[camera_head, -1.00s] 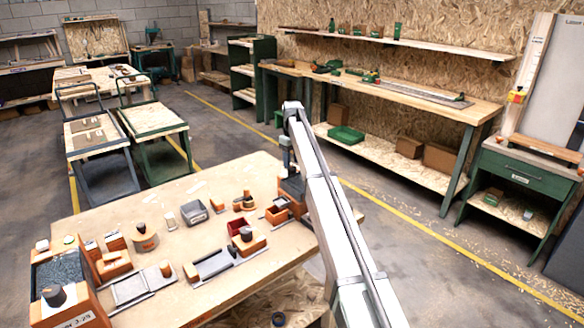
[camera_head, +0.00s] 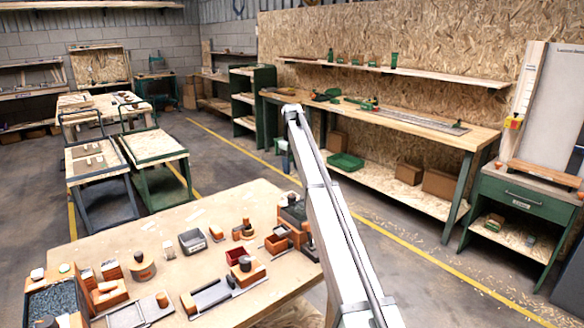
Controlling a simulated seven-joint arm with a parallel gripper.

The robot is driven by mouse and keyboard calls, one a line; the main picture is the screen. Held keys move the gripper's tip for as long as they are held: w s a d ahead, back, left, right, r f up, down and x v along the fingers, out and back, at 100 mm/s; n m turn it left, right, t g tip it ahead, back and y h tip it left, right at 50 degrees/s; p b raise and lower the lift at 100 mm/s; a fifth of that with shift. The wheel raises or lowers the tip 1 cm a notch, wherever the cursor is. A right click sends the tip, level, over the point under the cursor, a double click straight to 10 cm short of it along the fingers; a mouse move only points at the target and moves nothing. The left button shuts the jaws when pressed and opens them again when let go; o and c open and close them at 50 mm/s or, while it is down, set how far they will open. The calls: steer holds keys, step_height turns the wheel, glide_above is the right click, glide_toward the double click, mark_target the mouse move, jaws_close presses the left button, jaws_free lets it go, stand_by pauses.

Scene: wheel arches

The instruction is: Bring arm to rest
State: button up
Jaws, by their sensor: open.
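My arm (camera_head: 335,220) rises from the bottom of the head view, right of centre, to a bent joint (camera_head: 293,110) above the far right corner of the workbench (camera_head: 110,215). Past that joint the arm turns away from the camera. My gripper is hidden behind the arm, so its fingers do not show. Nothing held by the arm can be seen.
The bench holds orange blocks (camera_head: 108,294), a grey bin (camera_head: 192,241), a dark red bin (camera_head: 237,256) and a tray of dark granules (camera_head: 52,300). Two carts (camera_head: 100,160) (camera_head: 153,145) stand behind. A long wall bench (camera_head: 400,115) and a green drawer cabinet (camera_head: 523,200) stand right.

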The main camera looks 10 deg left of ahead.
steer(key=s+d+f+m+h, duration=0.1)
steer(key=s+d+f, duration=0.3)
steer(key=s, duration=0.4)
steer(key=s+d+f+h, duration=0.1)
steer(key=s+d+f, duration=0.2)
steer(key=s+d, duration=0.35)
steer(key=s+d+f+m+h, duration=0.15)
steer(key=s+f, duration=0.25)
steer(key=s, duration=0.6)
steer(key=s+d+f+m+g, duration=0.1)
steer(key=s+d+f, duration=0.3)
steer(key=s+f, duration=0.55)
steer(key=s+d+f+m+g, duration=0.1)
steer(key=s+d+f, duration=0.4)
steer(key=f, duration=0.9)
steer(key=s+d+f+m+g, duration=0.1)
steer(key=s+d+f, duration=0.3)
steer(key=s+f, duration=0.6)
steer(key=s+d+f+m+g+y, duration=0.1)
steer(key=s+f, duration=0.5)
steer(key=s, duration=0.4)
steer(key=s+d+f+m+g+y, duration=0.1)
steer(key=s+d+f+m, duration=0.1)
steer(key=s+f, duration=0.4)
steer(key=s+d+f+m+g+y, duration=0.1)
steer(key=s+f, duration=0.4)
steer(key=s, duration=0.9)
steer(key=shift+s+d+f+m+g, duration=0.25)
steer(key=shift+f+m+g, duration=0.15)
steer(key=shift+m, duration=0.15)
